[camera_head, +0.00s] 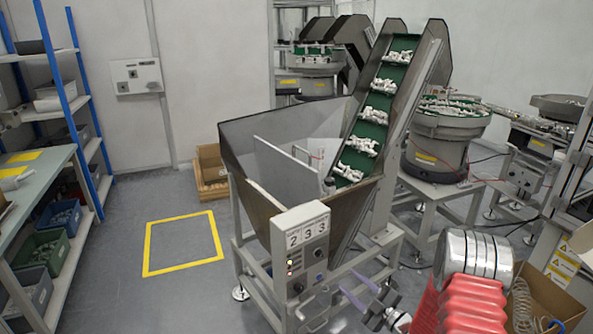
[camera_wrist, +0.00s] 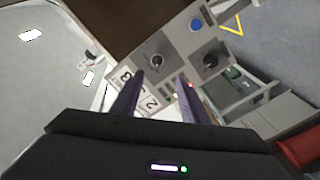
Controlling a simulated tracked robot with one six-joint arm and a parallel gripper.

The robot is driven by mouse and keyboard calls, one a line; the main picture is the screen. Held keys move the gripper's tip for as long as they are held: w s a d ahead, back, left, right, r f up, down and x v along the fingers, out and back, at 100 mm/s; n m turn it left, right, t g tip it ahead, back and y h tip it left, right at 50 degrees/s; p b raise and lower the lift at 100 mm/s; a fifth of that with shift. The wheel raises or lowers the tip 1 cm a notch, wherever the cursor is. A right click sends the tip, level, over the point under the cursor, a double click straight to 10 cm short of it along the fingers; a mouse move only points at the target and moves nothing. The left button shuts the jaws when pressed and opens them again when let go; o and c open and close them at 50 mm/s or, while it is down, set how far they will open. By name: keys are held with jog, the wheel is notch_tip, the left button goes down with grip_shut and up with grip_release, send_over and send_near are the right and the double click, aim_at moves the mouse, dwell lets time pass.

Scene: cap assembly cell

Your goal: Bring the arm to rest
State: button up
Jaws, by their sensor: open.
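My gripper (camera_wrist: 158,88) is open and empty in the wrist view, its two dark purple fingers spread apart. It points towards the grey control box (camera_wrist: 178,62) of the feeder hopper, which has black knobs and a blue button. Part of a number label shows between and beside the fingers. The gap between the fingers and the box cannot be told.
The large hopper (camera_head: 240,165) with its green inclined conveyor (camera_head: 372,131) carrying white parts fills the middle. Bowl feeders (camera_head: 440,150) stand behind right. A shelf with bins (camera_head: 40,250) is at left. Floor with a yellow-taped square (camera_head: 184,243) is clear. A cardboard box (camera_head: 540,300) lies lower right.

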jog(key=s+d+f+m+g+h, duration=0.3)
jog(key=d+f+m+g+h, duration=0.3)
jog(key=f, duration=0.6)
jog(key=s+d+r+m+g+h, duration=0.3)
jog(key=s+d+r+m+h, duration=0.25)
jog(key=s, duration=0.25)
jog(key=s+a+r+m, duration=0.1)
jog(key=s+a+r, duration=0.5)
jog(key=r, duration=0.5)
jog(key=s+a+r+m+y, duration=0.1)
jog(key=s+a+r, duration=0.5)
jog(key=s+r, duration=0.5)
jog(key=s+a+r+m+y, duration=0.1)
jog(key=s+a+r, duration=0.5)
jog(key=r, duration=0.6)
jog(key=s, duration=0.2)
jog(key=shift+s+a+m, duration=0.2)
jog(key=shift+s+m, duration=0.15)
